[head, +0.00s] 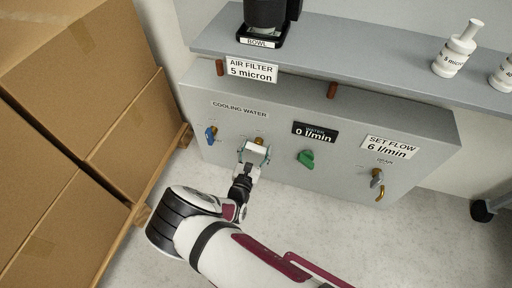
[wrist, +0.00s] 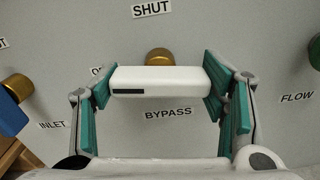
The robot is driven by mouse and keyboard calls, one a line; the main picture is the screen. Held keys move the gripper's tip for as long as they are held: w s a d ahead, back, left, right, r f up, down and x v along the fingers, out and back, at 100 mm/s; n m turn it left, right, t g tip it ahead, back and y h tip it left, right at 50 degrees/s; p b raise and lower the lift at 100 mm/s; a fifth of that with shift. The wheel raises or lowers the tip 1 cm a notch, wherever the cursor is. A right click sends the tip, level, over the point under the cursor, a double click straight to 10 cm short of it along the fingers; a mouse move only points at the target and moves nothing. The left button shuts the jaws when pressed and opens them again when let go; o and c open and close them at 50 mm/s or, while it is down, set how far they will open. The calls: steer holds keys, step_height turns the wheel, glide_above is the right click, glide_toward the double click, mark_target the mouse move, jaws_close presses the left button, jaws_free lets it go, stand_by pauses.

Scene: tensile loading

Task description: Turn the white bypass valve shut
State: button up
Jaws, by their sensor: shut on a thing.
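The white bypass valve handle (wrist: 158,80) shows in the wrist view in front of its brass stem (wrist: 158,56), above the BYPASS label. It lies nearly level, with a dark mark at its left end. The SHUT label (wrist: 151,9) is above it. A partly hidden label (wrist: 97,72) beginning with "O" is to its left. My gripper (wrist: 156,83) is shut on the handle, with a teal pad against each end. In the head view the handle (head: 256,150) and my gripper (head: 247,165) are at the cooling water panel (head: 235,140).
A blue inlet valve (head: 211,136) is left of the bypass. A green flow valve (head: 306,159) and a grey drain valve (head: 377,178) are to the right. The display (head: 315,132) reads 0 l/min. Stacked cartons (head: 60,130) stand close on the left.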

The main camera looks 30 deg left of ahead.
steer(key=m+p, duration=0.2)
steer(key=m, duration=0.1)
steer(key=shift+r+m, duration=0.1)
steer(key=shift+m, duration=0.2)
steer(key=m+p, duration=0.2)
steer(key=m, duration=0.2)
steer(key=shift+m, duration=0.3)
steer(key=m+p, duration=0.2)
steer(key=m, duration=0.1)
steer(key=shift+m, duration=0.3)
steer(key=shift+m+p, duration=0.9)
steer(key=shift+m, duration=1.1)
steer(key=o, duration=1.2)
steer(key=shift+c, duration=0.2)
